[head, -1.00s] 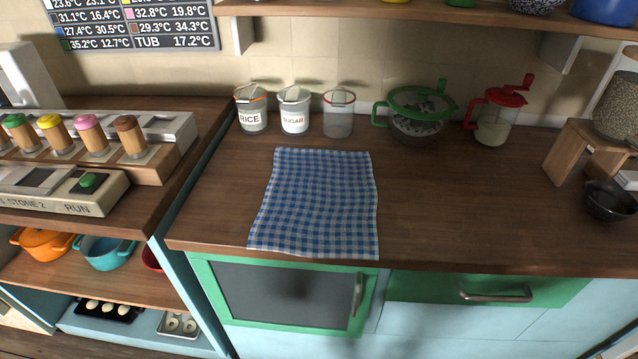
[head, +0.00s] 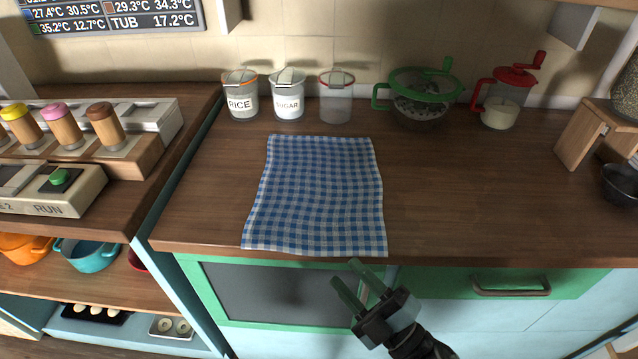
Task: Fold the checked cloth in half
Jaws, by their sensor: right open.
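The blue and white checked cloth (head: 316,195) lies spread flat on the brown wooden counter. Its near edge lies along the counter's front edge. My right gripper (head: 351,276) is open and empty, in front of the counter. In the picture its fingertips are just below the cloth's near right corner, apart from the cloth. My left gripper is not in view.
Behind the cloth stand a rice jar (head: 241,95), a sugar jar (head: 288,95) and a clear jar (head: 336,97). A green-rimmed strainer bowl (head: 421,98) and a red-topped jug (head: 503,98) stand further right. The counter (head: 460,190) right of the cloth is clear.

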